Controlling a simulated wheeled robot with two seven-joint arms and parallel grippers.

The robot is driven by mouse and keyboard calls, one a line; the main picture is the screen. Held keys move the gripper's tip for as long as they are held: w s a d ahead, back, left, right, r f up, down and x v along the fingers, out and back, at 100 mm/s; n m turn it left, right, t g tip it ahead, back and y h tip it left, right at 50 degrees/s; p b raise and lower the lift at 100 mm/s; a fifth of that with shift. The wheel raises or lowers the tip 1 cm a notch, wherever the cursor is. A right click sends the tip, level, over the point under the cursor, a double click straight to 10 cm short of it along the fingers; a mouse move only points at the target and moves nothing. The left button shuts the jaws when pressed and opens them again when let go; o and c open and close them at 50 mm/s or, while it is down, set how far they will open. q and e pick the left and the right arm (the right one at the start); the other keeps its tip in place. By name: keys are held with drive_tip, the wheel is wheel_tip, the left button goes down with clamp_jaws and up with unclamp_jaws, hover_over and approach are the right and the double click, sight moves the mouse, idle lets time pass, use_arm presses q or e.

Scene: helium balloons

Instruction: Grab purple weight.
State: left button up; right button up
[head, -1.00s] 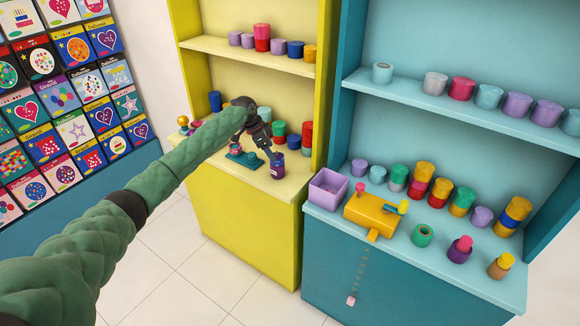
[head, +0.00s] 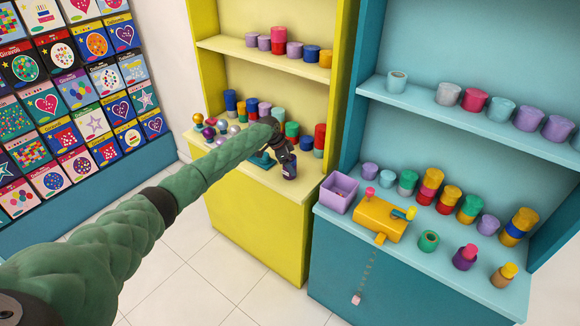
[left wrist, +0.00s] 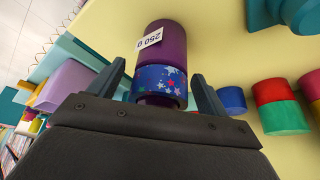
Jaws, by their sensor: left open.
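The purple weight (head: 289,171) stands near the front right edge of the yellow cabinet's counter in the head view. In the left wrist view the weight (left wrist: 168,45) is a dark purple cylinder with a white "250 g" label and a blue band with stars. My left gripper (head: 285,154) is directly over it and partly hides its top. In the left wrist view the left gripper (left wrist: 161,84) is open, its two fingers standing apart on either side of the banded part. I cannot tell whether either finger touches it. My right gripper is in neither view.
Red and green cylinders (left wrist: 277,103) stand close by on the yellow counter (head: 258,179). A teal stand (head: 262,159) is just left of the weight. A lilac box (head: 338,192) and an orange device (head: 380,219) sit on the teal cabinet to the right.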

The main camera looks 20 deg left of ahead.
use_arm(q)
drive_tip(key=shift+a+f, duration=0.1)
drive_tip(key=shift+c, duration=0.2)
clamp_jaws()
